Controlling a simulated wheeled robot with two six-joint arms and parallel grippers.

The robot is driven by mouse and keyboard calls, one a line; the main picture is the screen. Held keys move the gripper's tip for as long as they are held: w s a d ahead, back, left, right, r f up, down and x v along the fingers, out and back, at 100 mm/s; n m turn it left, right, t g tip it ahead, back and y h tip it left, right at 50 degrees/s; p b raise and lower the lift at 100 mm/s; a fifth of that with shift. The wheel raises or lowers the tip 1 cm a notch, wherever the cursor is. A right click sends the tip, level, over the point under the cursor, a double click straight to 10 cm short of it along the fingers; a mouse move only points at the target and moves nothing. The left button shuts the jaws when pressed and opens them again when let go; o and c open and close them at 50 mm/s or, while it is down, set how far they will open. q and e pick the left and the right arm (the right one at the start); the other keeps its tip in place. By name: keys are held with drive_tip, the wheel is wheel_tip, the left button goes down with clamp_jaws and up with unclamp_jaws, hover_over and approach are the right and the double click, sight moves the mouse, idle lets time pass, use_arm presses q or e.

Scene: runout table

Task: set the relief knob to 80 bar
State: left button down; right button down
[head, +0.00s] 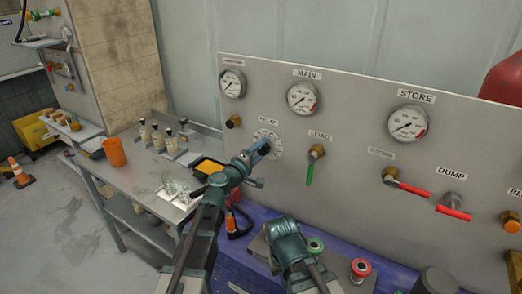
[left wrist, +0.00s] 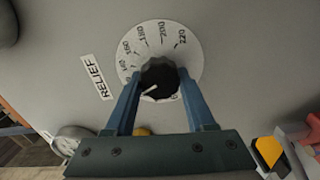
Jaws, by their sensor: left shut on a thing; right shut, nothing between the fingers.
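The relief knob (left wrist: 158,76) is black with a white pointer line, on a round white dial (left wrist: 190,52) on the panel. My left gripper (left wrist: 155,98) is shut on the knob, one blue finger on each side. The pointer slants to the lower left in the left wrist view. Marks from about 140 to 220 show; the lower part of the dial is mostly hidden by the fingers and knob, so I cannot read the setting. The dial also shows in the head view (head: 268,138). My right gripper (head: 284,234) is low in front of the panel, empty.
The panel (head: 345,195) carries the MAIN gauge (head: 302,98), the STORE gauge (head: 408,123), a green LOAD handle (head: 310,173) and red STORE (head: 408,188) and DUMP (head: 453,212) handles. A bench with bottles and an orange cup (head: 115,152) stands at left.

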use_arm(q)
drive_tip(key=n, duration=0.5)
drive_tip(key=shift+f+n, duration=0.1)
drive_tip(key=shift+n, duration=0.2)
drive_tip(key=n, duration=0.4)
drive_tip(key=shift+s+n, duration=0.1)
drive_tip(key=shift+n, duration=0.2)
drive_tip(key=shift+f+n, duration=0.1)
drive_tip(key=shift+n, duration=0.2)
drive_tip(key=shift+c, duration=1.2)
unclamp_jaws()
drive_tip(key=v, duration=1.3)
drive_tip(key=shift+s+a, duration=0.2)
drive_tip(key=shift+s, duration=0.1)
drive_tip(key=shift+d, duration=0.1)
